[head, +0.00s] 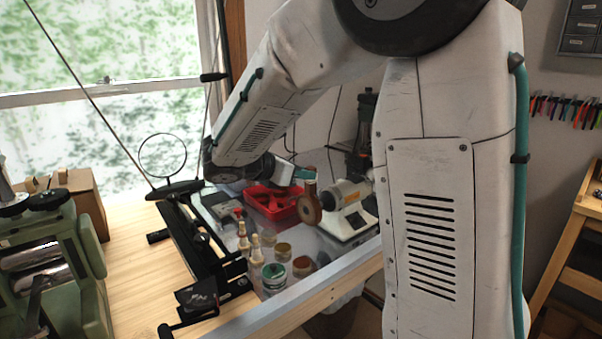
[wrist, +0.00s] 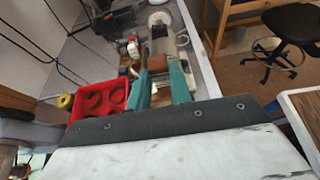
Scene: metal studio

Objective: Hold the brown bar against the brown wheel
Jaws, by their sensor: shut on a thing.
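The brown wheel (head: 310,206) is an upright disc on the near end of a white bench machine (head: 346,196), right of the red tray. My gripper (head: 306,173) is just above the wheel in the head view, with a teal finger showing. In the wrist view my gripper's two teal fingers (wrist: 159,84) are closed on the brown bar (wrist: 157,63), which shows between their tips.
A red tray (head: 256,193) with round compartments stands left of the wheel; it also shows in the wrist view (wrist: 76,107). Several small jars (head: 274,277) and bottles stand at the bench's front. A black stand with a magnifier ring (head: 162,136) is at left.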

